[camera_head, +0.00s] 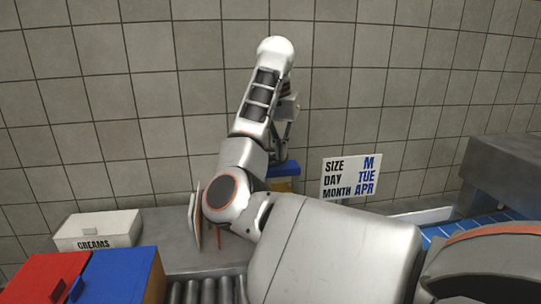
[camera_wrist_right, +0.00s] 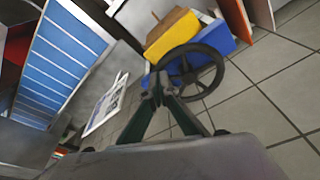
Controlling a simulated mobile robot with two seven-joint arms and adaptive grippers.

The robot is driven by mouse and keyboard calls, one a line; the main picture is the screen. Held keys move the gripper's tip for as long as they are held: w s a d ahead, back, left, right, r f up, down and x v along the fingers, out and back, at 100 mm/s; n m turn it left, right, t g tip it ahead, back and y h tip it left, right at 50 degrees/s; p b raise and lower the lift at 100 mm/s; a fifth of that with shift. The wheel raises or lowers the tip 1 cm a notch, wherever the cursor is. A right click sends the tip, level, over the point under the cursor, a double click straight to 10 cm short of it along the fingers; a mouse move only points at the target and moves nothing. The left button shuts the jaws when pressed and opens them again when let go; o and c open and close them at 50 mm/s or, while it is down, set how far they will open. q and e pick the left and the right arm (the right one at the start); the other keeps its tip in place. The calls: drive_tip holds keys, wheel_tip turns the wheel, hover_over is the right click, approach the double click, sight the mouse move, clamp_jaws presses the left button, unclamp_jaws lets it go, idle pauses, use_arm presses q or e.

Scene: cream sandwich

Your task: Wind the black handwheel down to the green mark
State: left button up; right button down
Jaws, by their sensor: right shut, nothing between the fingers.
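The black handwheel (camera_wrist_right: 190,73) shows in the right wrist view, a spoked ring in front of a blue and yellow body (camera_wrist_right: 172,36). In the head view my right arm hides the wheel; a blue part (camera_head: 286,168) shows behind the arm. My right gripper (camera_wrist_right: 158,88) is shut and empty, its fingertips overlapping the wheel's left side in the picture; I cannot tell whether they touch it. In the head view the right gripper (camera_head: 287,122) is small and partly hidden by its arm. I cannot make out the green mark. My left gripper is not in view.
A sign with SIZE, DAY and MONTH (camera_head: 350,177) stands right of the arm. A white CREAMS box (camera_head: 98,230), a red bin (camera_head: 40,278) and a blue bin (camera_head: 115,275) are at left. A blue slatted conveyor (camera_head: 480,226) lies at right. A tiled wall is behind.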

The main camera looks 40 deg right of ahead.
drive_tip(key=shift+w+a, duration=0.1)
drive_tip(key=shift+a, duration=1)
drive_tip(key=shift+a, duration=0.1)
